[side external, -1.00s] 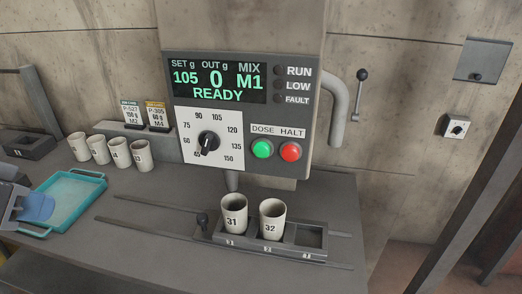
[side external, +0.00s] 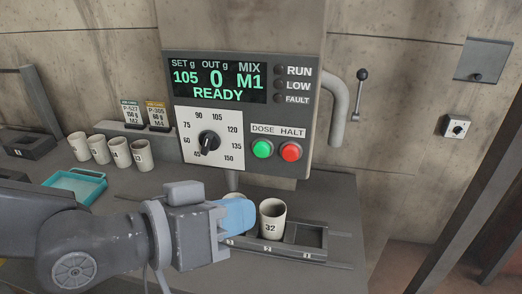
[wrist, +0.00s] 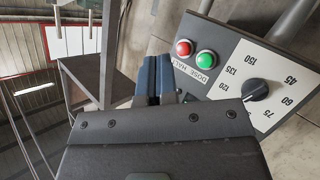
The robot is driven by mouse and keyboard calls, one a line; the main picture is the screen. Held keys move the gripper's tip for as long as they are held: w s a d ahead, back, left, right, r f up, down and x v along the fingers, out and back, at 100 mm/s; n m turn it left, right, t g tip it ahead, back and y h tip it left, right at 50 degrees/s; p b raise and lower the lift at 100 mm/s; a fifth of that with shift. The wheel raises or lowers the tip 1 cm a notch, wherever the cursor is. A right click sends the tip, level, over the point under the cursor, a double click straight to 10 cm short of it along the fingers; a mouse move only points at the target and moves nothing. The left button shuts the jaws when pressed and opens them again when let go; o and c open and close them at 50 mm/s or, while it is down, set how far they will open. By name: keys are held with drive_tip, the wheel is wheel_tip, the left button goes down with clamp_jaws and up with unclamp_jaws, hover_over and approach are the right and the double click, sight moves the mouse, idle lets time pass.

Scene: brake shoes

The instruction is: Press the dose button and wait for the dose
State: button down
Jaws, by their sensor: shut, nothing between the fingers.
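The green dose button (side external: 262,149) is on the machine's front panel, left of the red halt button (side external: 291,152). The display (side external: 217,80) reads SET 105, OUT 0, MIX M1, READY. My gripper (side external: 248,213) is shut and empty, its blue fingers below and apart from the dose button, over the cup rack. In the wrist view, my fingertips (wrist: 158,82) are together, left of the green button (wrist: 206,58) and below the red one (wrist: 184,48). Cup 32 (side external: 272,219) stands in the rack just right of my fingers; cup 31 is hidden behind them.
The rack (side external: 311,236) has an empty slot at its right end. A black dial (side external: 209,144) sits left of the buttons. A grey pipe (side external: 337,115) bends down at the panel's right. Several cups (side external: 98,149) and a teal tray (side external: 92,178) are at left.

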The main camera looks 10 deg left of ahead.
drive_tip(key=shift+w, duration=0.15)
approach(283, 160)
drive_tip(key=shift+w+d+f, duration=0.3)
drive_tip(key=shift+d, duration=0.35)
drive_tip(key=shift+w+d+f, duration=0.25)
drive_tip(key=shift+w+d, duration=0.1)
drive_tip(key=shift+d, duration=0.35)
drive_tip(key=shift+w, duration=0.1)
idle(1.3)
drive_tip(key=shift+w, duration=0.3)
drive_tip(key=shift+w, duration=0.45)
idle(0.6)
drive_tip(key=shift+s, duration=0.9)
drive_tip(key=shift+s, duration=2.5)
